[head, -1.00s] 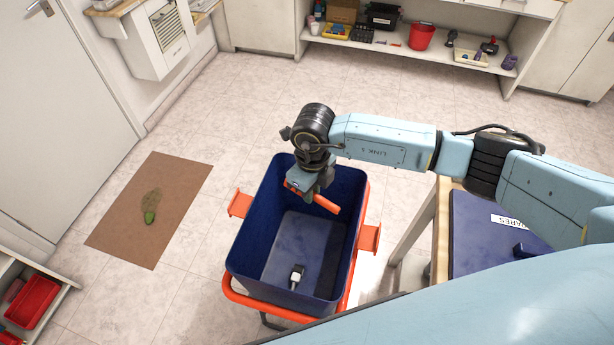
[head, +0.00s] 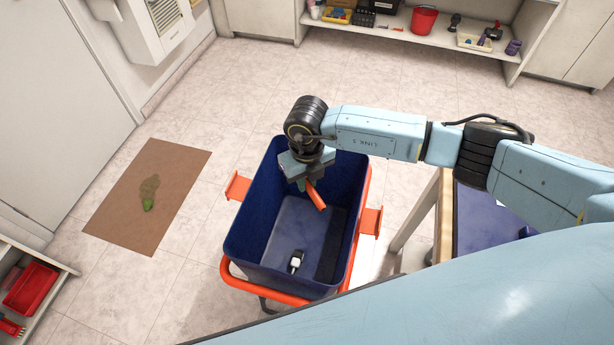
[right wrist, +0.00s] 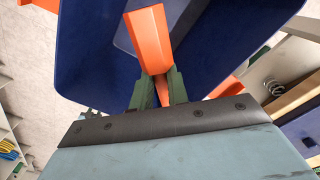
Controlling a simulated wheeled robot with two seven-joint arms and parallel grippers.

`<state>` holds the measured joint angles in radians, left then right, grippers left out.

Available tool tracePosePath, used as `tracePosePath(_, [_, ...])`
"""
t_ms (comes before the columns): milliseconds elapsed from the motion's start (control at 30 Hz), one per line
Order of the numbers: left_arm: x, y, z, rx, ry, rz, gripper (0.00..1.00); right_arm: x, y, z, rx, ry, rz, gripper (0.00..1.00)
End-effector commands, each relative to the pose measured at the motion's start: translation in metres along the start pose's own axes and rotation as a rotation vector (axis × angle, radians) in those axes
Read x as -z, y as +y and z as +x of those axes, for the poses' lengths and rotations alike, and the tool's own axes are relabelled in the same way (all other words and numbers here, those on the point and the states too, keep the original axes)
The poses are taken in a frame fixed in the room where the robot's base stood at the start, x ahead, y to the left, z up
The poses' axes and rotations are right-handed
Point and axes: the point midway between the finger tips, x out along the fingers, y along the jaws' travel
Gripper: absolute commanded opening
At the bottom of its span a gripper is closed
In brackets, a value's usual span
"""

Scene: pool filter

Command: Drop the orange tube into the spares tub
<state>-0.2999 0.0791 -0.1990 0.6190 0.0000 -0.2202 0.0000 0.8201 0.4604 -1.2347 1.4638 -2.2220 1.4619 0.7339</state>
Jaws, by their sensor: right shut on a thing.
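The orange tube (head: 316,195) is in my right gripper (head: 309,184), over the inside of a deep dark blue tub (head: 257,222). The tub sits in an orange frame with side handles. The right wrist view shows the tube (right wrist: 147,38) between the two green-grey fingers (right wrist: 157,90), with the blue tub wall (right wrist: 85,50) beyond. Whether the tube is below the tub's rim I cannot tell. No lettering shows on this tub. My left gripper is not in view.
A small black and white item (head: 296,261) lies on the tub floor. A brown mat (head: 130,215) with a green patch is on the floor to the left. A table (head: 443,215) with a blue thing on it stands close on the right. Shelves with a red bucket (head: 424,19) are at the back.

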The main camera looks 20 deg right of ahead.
Motion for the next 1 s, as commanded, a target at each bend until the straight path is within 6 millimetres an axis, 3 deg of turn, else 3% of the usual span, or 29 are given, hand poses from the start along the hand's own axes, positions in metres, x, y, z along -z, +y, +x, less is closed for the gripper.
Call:
tracePosePath(300, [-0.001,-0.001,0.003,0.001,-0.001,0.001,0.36,0.0,0.0,0.004,0.0,-0.001,0.0,0.0])
tracePosePath(333, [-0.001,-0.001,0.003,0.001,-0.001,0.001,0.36,0.0,0.0,0.004,0.0,-0.001,0.0,0.19])
tracePosePath(500, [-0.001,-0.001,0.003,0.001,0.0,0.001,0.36,0.0,0.0,0.004,0.0,-0.001,-0.001,0.41])
tracePosePath(833, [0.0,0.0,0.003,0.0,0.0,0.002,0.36,0.0,0.0,0.001,-0.001,-0.001,-0.001,0.42])
tracePosePath(1000, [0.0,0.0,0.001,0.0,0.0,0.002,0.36,-0.001,-0.001,-0.021,0.0,-0.004,-0.002,0.42])
